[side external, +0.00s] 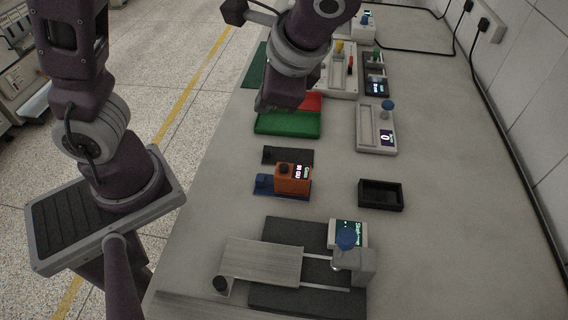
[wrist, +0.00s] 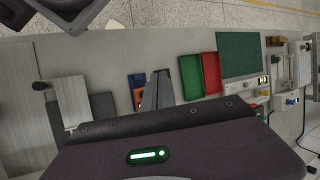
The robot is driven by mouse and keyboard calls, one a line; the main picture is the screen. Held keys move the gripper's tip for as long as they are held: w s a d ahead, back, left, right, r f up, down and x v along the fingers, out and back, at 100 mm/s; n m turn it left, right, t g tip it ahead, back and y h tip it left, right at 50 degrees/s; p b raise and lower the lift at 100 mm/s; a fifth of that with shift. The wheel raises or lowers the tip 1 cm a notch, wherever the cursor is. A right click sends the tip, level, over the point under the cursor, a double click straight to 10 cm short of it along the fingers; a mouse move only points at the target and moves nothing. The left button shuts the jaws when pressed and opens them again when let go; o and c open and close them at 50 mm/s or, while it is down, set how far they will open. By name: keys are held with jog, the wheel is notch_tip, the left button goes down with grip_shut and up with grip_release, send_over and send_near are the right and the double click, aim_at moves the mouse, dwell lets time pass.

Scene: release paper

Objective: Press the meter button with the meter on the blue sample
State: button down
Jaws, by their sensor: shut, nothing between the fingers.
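The orange meter (side external: 292,180) sits on the blue sample (side external: 264,184), with a lit display on its top. A strip of blue shows at the meter's left end. My gripper (wrist: 158,86) is shut and empty. In the side view its dark body hangs above the green and red trays, beyond the meter and apart from it; its fingertips cannot be made out there. The meter's button is too small to pick out.
A dark sample (side external: 287,155) lies just beyond the meter. Green (side external: 288,124) and red (side external: 313,101) trays lie farther back. A black open box (side external: 380,194) stands to the right. Bare table surrounds the black box.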

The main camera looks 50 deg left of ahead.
jog(key=w+d+f+y, duration=0.1)
jog(key=f+m+y, duration=0.1)
jog(key=w+d+f+m+y, duration=0.1)
jog(key=shift+w+d+f+t, duration=0.3)
jog(key=shift+d+t, duration=0.05)
jog(key=shift+t, duration=0.05)
jog(key=shift+f, duration=0.1)
send_over(287, 173)
jog(key=shift+f, duration=4.3)
jog(key=shift+f, duration=0.1)
jog(key=shift+f, duration=0.3)
jog(key=shift+f, duration=0.55)
jog(key=shift+r, duration=0.95)
